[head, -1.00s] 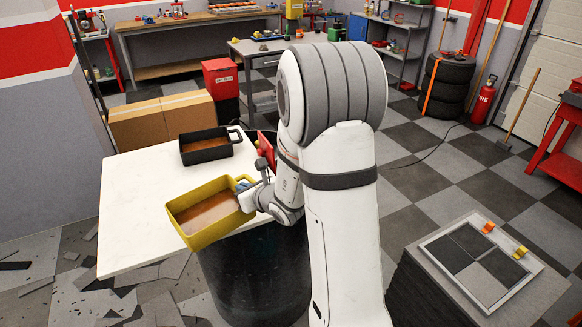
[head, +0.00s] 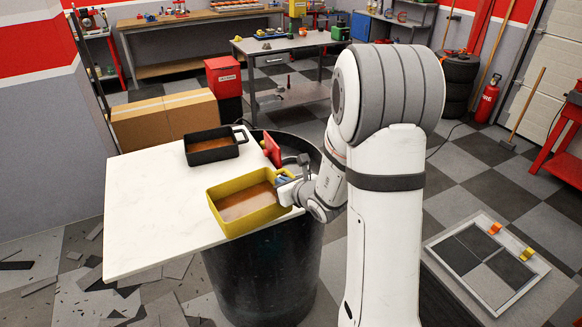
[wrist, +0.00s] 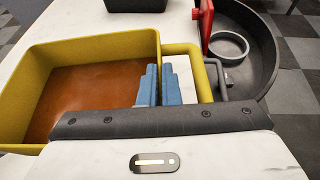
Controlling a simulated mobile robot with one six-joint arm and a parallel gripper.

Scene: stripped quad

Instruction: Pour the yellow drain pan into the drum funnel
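The yellow drain pan (head: 228,222) holds brown liquid and looks about level, over the right part of the white tabletop. It also fills the left of the wrist view (wrist: 95,50). My gripper (head: 286,181) has its blue fingers (wrist: 159,86) close together at the pan's right wall, inside its yellow handle, and is shut on the pan. The black drum (head: 245,275) stands at the tabletop's right end. Its wide dark funnel (wrist: 262,75), with a grey ring (wrist: 229,46) inside, is just right of the pan; my arm partly hides it in the head view.
A black pan (head: 211,157) with brown liquid sits at the back of the white tabletop (head: 140,215). A red flap (head: 271,149) stands up at the funnel's left edge, close behind the yellow pan. Cardboard boxes (head: 160,118) stand behind.

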